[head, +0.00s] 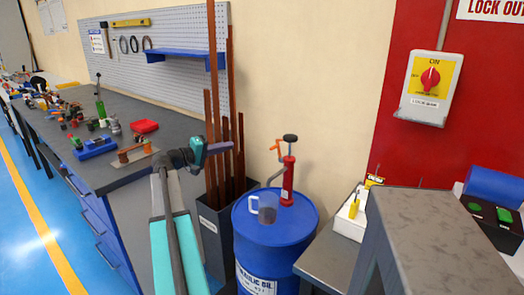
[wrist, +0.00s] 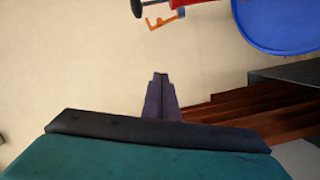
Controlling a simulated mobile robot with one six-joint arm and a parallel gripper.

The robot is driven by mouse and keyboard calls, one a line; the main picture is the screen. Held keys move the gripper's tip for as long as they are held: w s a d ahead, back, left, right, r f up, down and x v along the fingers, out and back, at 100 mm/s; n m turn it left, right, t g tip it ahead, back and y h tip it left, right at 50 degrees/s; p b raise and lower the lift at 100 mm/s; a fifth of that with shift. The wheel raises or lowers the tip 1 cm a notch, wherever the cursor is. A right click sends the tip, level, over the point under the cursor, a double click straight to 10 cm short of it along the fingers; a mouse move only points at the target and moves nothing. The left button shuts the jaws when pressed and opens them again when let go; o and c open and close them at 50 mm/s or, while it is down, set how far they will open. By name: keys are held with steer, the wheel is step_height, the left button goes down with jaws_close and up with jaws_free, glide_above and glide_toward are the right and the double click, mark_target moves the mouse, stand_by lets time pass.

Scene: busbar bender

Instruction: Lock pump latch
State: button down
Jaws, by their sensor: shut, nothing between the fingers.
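The red hand pump (head: 288,183) stands upright on the blue drum (head: 242,245), with a black knob (head: 290,138) on top. The orange latch (head: 276,147) sticks out to the left near the pump's top. In the wrist view the orange latch (wrist: 157,24) is at the upper edge, apart from my fingers, and the pump is mostly cut off. My gripper (head: 230,146) is shut and empty, in the air left of the latch and at about its height. Its closed fingertips show in the wrist view (wrist: 160,78). Whether the latch is locked I cannot tell.
A clear measuring jug (head: 265,207) stands on the drum in front of the pump. Tall copper bars (head: 213,100) rise from a dark bin (head: 212,225) close to my gripper. A cluttered workbench (head: 125,182) is at left. A grey machine (head: 455,215) is at right.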

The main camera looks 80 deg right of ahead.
steer(key=s, duration=0.3)
steer(key=shift+s+d+r+m, duration=0.2)
steer(key=shift+d+m, duration=0.1)
steer(key=shift+d, duration=0.1)
steer(key=shift+s+d, duration=0.1)
steer(key=s+d+f+p, duration=0.1)
steer(key=s+d+f, duration=0.1)
steer(key=s+d, duration=0.3)
steer(key=shift+s+d+f, duration=0.15)
steer(key=shift+s, duration=2.25)
